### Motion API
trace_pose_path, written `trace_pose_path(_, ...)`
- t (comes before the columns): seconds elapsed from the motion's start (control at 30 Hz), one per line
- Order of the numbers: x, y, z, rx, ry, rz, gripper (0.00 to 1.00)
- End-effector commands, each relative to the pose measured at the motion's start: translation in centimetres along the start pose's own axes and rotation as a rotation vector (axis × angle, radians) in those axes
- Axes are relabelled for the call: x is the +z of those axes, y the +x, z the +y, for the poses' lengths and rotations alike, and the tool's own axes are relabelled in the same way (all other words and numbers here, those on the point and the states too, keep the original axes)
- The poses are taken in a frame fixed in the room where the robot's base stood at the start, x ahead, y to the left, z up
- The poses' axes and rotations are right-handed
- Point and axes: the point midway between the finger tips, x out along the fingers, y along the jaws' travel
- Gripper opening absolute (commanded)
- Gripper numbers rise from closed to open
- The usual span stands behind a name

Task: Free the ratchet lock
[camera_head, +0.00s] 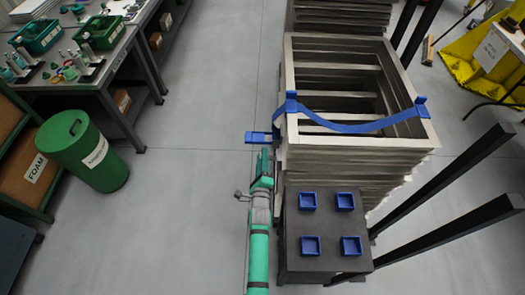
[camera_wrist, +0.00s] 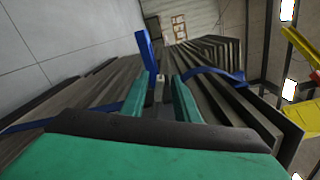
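A blue strap (camera_head: 350,127) sags across the top of a stack of grey frames (camera_head: 432,137), between blue corner pieces. A blue ratchet (camera_head: 260,137) sticks out from the stack's left side. My gripper (camera_head: 265,160) is just in front of the ratchet, beside the stack. In the wrist view my two green fingers (camera_wrist: 160,98) are apart. A small grey piece (camera_wrist: 158,86) shows in line with the gap; I cannot tell whether it touches them. A blue upright part (camera_wrist: 147,50) rises just beyond the fingers. The ratchet's lock is too small to make out.
A dark stand (camera_head: 328,228) with several blue trays is right of my arm. Black posts (camera_head: 450,180) slant at the right. A green bin (camera_head: 92,160) and a workbench (camera_head: 125,50) are at the left. The floor between bin and stack is clear.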

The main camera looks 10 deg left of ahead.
Motion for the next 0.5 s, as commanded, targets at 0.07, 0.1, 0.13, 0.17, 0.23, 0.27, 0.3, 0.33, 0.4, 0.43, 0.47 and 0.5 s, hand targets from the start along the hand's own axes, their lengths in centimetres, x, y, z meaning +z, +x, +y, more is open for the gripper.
trace_pose_path(0.07, 0.1, -1.7, 0.1, 0.003, -0.001, -0.002, 0.28)
trace_pose_path(0.1, 0.1, -2.4, 0.2, 0.003, 0.000, -0.002, 0.28)
trace_pose_path(0.13, 0.1, -2.9, 0.1, 0.002, 0.000, -0.002, 0.28)
trace_pose_path(0.17, 0.1, -3.3, 0.1, 0.003, 0.000, -0.002, 0.28)
trace_pose_path(0.23, 0.1, -4.3, 0.1, 0.002, 0.000, -0.002, 0.28)
trace_pose_path(0.27, 0.1, -4.7, 0.1, 0.002, 0.000, -0.001, 0.28)
trace_pose_path(0.3, 0.1, -5.1, 0.1, 0.002, 0.000, -0.001, 0.28)
trace_pose_path(0.33, 0.1, -5.3, 0.1, 0.001, 0.000, -0.001, 0.28)
trace_pose_path(0.4, 0.0, -5.8, 0.0, 0.001, 0.000, -0.001, 0.28)
trace_pose_path(0.43, 0.0, -6.0, 0.0, 0.001, 0.000, -0.001, 0.28)
trace_pose_path(0.47, 0.0, -6.1, 0.0, 0.001, 0.000, -0.001, 0.28)
trace_pose_path(0.5, 0.0, -6.2, 0.0, 0.000, 0.000, -0.001, 0.28)
